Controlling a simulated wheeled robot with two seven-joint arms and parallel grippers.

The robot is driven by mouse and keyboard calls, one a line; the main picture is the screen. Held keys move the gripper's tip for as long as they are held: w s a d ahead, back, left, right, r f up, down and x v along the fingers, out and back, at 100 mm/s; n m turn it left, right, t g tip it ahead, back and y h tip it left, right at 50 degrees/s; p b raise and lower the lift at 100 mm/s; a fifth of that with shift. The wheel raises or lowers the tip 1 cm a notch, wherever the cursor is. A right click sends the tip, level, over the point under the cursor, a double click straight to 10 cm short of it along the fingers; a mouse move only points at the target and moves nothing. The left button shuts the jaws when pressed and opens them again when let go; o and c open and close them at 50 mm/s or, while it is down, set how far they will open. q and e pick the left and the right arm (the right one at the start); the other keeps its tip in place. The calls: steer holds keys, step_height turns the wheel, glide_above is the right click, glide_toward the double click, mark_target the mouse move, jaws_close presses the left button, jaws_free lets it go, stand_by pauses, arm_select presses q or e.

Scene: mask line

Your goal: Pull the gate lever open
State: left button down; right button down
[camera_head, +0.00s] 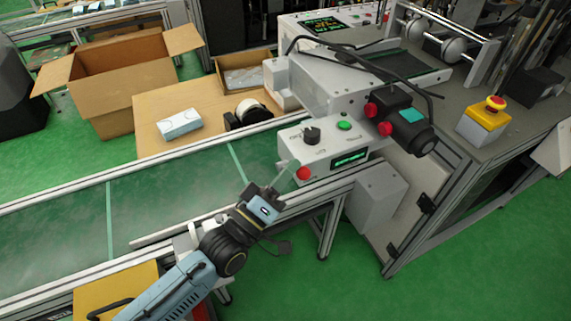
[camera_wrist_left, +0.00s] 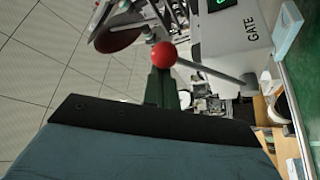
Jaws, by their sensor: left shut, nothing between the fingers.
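The gate lever's round red knob (camera_head: 303,173) shows at the front of the white control box (camera_head: 318,150), by the conveyor's near edge. In the left wrist view the red knob (camera_wrist_left: 164,55) sits at the end of a thin grey rod (camera_wrist_left: 215,71) that runs to the grey box marked GATE (camera_wrist_left: 252,25). My left gripper (camera_head: 288,174) is shut and empty, just left of the knob. In the left wrist view its dark fingers (camera_wrist_left: 157,88) reach up to the knob; I cannot tell whether they touch it. My right gripper is out of view.
The conveyor belt (camera_head: 140,202) runs left of the box. Behind it are a wooden table (camera_head: 205,105), an open cardboard box (camera_head: 120,80) and a tissue-like pack (camera_head: 180,124). A yellow emergency-stop box (camera_head: 482,124) stands on the machine at right.

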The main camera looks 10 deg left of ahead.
arm_select(q)
steer(key=shift+s+d+f+m+h+b, duration=0.3)
steer(key=shift+s+f+m+h+b, duration=0.2)
steer(key=shift+m, duration=0.4)
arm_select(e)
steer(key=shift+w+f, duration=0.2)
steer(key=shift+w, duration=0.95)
arm_select(q)
steer(key=shift+f, duration=0.1)
